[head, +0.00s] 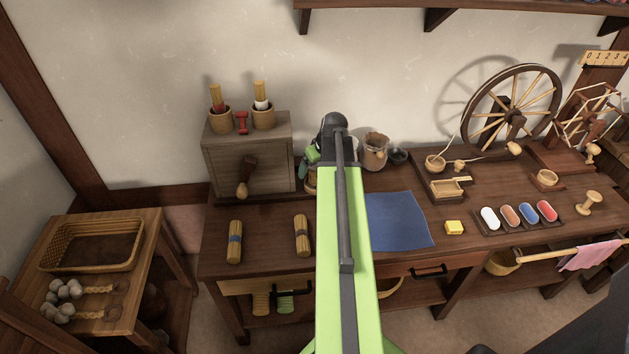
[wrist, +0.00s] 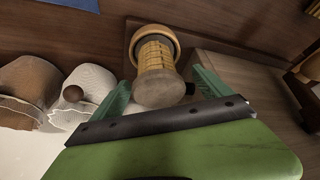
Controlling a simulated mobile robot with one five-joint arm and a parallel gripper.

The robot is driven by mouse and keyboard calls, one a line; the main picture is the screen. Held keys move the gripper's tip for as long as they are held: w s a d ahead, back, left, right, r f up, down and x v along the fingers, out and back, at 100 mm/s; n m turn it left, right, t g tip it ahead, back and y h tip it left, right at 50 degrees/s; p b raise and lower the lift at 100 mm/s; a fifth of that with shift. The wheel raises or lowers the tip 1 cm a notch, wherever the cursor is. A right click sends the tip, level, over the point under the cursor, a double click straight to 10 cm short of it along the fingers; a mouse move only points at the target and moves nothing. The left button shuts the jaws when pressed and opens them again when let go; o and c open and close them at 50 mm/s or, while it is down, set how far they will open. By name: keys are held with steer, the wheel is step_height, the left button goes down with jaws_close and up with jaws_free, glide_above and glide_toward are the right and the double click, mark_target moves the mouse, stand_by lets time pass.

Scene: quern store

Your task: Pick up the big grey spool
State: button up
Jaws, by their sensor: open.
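In the wrist view, a spool-like thing (wrist: 157,90) stands between my fingers. Its near end is a greyish disc, its ridged body is yellow-tan, and a round wooden rim is at its far end. It may be the big grey spool; its colour is not clearly grey. My gripper (wrist: 162,82) is open, with one green finger on each side of it; I cannot tell whether they touch it. In the head view, my green gripper (head: 311,158) shows beside the grey wooden box, and my arm hides most of what is there.
The grey wooden box (head: 248,160) stands close left of my gripper, with two cups on top. A blue cloth (head: 398,222) lies flat. The wall is close behind.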

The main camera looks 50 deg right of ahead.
mark_target(314, 173)
steer(key=b+x, duration=0.3)
steer(key=x, duration=0.1)
steer(key=shift+d+f, duration=0.2)
steer(key=shift+r, duration=0.2)
steer(key=c, duration=1.6)
steer(key=shift+o, duration=0.2)
steer(key=shift+r+p, duration=0.1)
steer(key=shift+p, duration=0.25)
